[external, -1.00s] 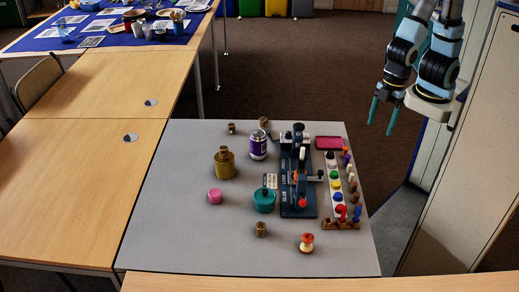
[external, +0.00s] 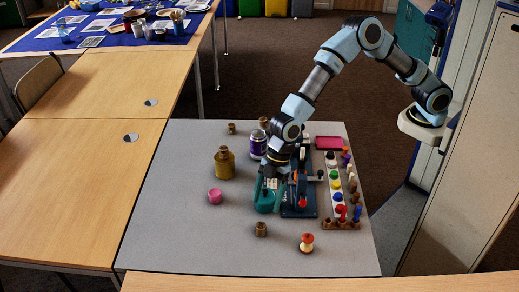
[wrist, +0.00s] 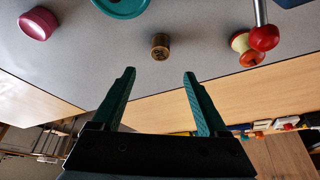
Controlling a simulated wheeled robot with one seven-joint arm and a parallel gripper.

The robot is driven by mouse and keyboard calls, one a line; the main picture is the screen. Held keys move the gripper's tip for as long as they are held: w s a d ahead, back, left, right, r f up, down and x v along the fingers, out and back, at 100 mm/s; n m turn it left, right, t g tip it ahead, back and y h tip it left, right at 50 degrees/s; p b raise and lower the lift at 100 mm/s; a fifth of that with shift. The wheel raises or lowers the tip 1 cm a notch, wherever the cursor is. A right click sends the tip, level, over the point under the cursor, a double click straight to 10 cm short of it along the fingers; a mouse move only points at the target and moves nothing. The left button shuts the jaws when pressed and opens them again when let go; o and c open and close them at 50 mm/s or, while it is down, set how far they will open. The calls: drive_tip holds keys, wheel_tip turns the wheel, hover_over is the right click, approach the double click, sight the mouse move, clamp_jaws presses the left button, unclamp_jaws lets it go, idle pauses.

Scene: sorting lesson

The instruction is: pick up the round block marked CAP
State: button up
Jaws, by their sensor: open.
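A small round brown block (external: 261,229) stands upright on the grey table (external: 170,235), in front of the teal pot. In the wrist view this brown block (wrist: 160,46) is just beyond and between my fingertips, with a dark mark too small to read. No CAP lettering is legible on any block. Two similar small brown pieces, one at back left (external: 232,128) and one at back centre (external: 265,121), stand at the table's far side. My gripper (wrist: 160,73) is open and empty; in the external view my gripper (external: 269,188) overlaps the teal pot.
The left front is clear.

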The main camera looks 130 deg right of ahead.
sight(261, 225)
drive_tip(key=shift+p+x, duration=1.55)
drive_tip(key=shift+x, duration=3.45)
drive_tip(key=shift+s, duration=0.1)
drive_tip(key=shift+c, duration=0.2)
clamp_jaws()
